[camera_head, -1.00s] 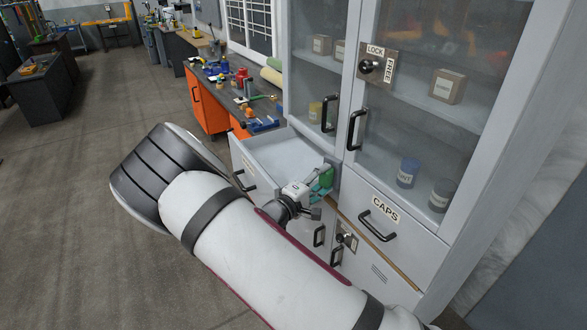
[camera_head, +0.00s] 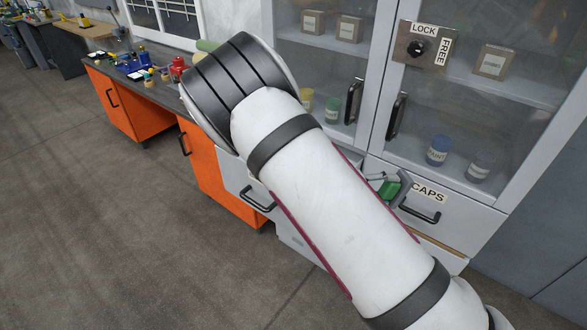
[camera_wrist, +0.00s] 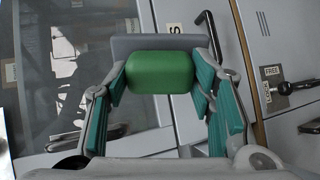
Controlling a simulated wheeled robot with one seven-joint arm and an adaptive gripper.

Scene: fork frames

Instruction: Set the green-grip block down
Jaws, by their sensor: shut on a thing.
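The green-grip block shows in the wrist view as a rounded green grip (camera_wrist: 160,73) on a flat grey slab (camera_wrist: 127,45). My gripper (camera_wrist: 160,90) is shut on the green grip, with a teal-padded finger on each side. In the head view the green grip (camera_head: 390,190) shows just past my arm, in front of the cabinet by the CAPS drawer (camera_head: 455,213). My arm hides most of the gripper there. Whether the block touches anything cannot be told.
A drawer front with a black handle (camera_head: 258,203) shows left of my arm; its inside is hidden. Glass cabinet doors (camera_head: 345,150) with black handles stand behind. An orange-fronted workbench (camera_head: 205,170) holds tools at left. The floor (camera_head: 90,240) is clear at left.

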